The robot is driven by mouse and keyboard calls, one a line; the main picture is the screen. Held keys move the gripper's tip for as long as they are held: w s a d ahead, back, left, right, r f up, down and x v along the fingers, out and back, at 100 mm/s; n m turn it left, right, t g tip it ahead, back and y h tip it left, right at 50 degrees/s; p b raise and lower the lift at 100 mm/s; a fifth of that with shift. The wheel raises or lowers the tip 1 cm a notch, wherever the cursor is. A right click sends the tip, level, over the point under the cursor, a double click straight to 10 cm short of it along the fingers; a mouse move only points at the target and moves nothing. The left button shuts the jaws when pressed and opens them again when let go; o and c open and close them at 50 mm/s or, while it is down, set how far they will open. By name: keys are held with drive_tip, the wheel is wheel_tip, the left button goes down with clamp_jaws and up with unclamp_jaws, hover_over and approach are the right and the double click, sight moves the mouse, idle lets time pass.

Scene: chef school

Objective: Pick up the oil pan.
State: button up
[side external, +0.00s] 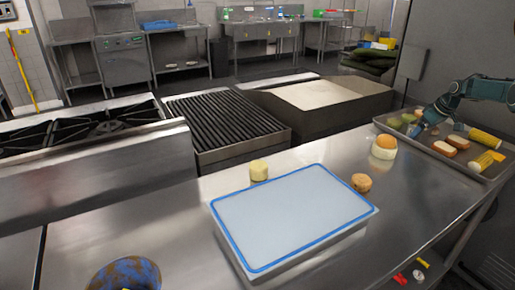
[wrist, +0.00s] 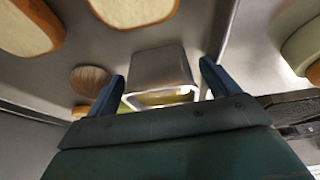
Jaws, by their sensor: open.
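My gripper (side external: 417,131) is low over the metal food tray (side external: 484,175) at the right of the side view. In the wrist view its two blue fingers (wrist: 164,88) are spread apart with nothing clamped between them. A small grey metal vessel (wrist: 158,62) with a yellowish inside shows between and just beyond the fingertips; it may be the oil pan, but I cannot be sure. I cannot tell whether a finger touches it. In the side view I cannot make this vessel out clearly near my gripper.
The tray holds bread pieces (side external: 444,148), corn cobs (side external: 485,139) and other food. A round orange-and-white item (side external: 384,147) stands beside it. A white board with a blue rim (side external: 295,210) lies on the steel counter, with two small round foods nearby. A blue patterned bowl (side external: 125,275) is at front left.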

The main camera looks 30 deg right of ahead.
idle(0.4)
drive_tip(key=shift+r, duration=0.1)
drive_tip(key=c, duration=1.3)
drive_tip(key=shift+o, duration=0.2)
drive_tip(key=shift+r, duration=5)
